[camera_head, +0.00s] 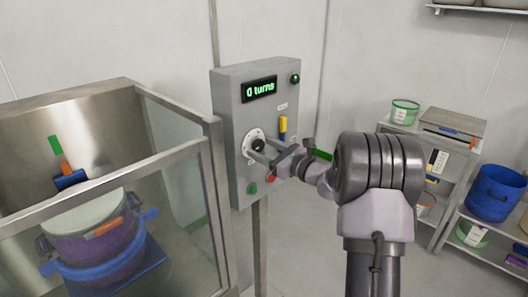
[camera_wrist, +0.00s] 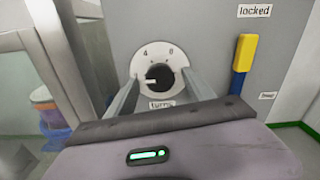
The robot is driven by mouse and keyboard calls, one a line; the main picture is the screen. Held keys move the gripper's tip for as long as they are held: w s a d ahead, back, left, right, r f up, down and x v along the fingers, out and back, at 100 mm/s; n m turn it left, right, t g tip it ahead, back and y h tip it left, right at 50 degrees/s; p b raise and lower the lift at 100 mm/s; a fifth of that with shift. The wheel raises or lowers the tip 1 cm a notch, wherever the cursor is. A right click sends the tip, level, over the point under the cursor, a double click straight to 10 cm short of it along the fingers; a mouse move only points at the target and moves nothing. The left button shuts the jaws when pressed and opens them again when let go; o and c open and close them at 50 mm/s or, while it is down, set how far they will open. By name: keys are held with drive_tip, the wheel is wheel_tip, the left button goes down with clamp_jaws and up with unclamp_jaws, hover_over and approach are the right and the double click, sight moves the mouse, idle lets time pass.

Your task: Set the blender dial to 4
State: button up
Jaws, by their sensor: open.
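The blender dial is a black knob (camera_head: 257,144) on a round white plate on the grey control box (camera_head: 225,120). In the wrist view the knob (camera_wrist: 160,76) sits in the plate (camera_wrist: 143,58), with "4" at upper left and a figure like 8 or 6 at upper right. A white mark on the knob lies toward the left. A "turns" label is below. My gripper (camera_head: 260,153) is open in front of the dial. In the wrist view its fingers (camera_wrist: 159,80) lie left and right of the knob; contact cannot be told. The green display (camera_head: 259,89) reads "0 turns".
A yellow-and-blue switch (camera_head: 283,129) beside the dial is by a "locked" label (camera_wrist: 254,10). Red (camera_head: 270,179) and green (camera_head: 253,189) buttons are below. A glass-walled enclosure (camera_head: 205,140) with a purple drum (camera_head: 98,245) stands left. Shelves (camera_head: 452,160) stand right.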

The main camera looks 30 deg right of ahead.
clamp_jaws()
drive_tip(key=shift+r+m+p, duration=0.1)
drive_tip(key=shift+m+p, duration=0.2)
drive_tip(key=shift+p, duration=0.25)
drive_tip(key=m+p, duration=0.1)
drive_tip(key=p, duration=0.2)
drive_tip(key=shift+r+m, duration=0.15)
drive_tip(key=shift+m, duration=0.25)
drive_tip(key=m+p, duration=0.3)
drive_tip(key=p, duration=0.2)
drive_tip(key=shift+m, duration=0.3)
drive_tip(key=m+p, duration=0.4)
drive_tip(key=p, duration=0.1)
drive_tip(key=shift+f+m+p, duration=0.2)
drive_tip(key=shift+m+p, duration=0.55)
drive_tip(key=shift+m, duration=0.05)
drive_tip(key=shift+f, duration=0.1)
drive_tip(key=shift+a, duration=0.1)
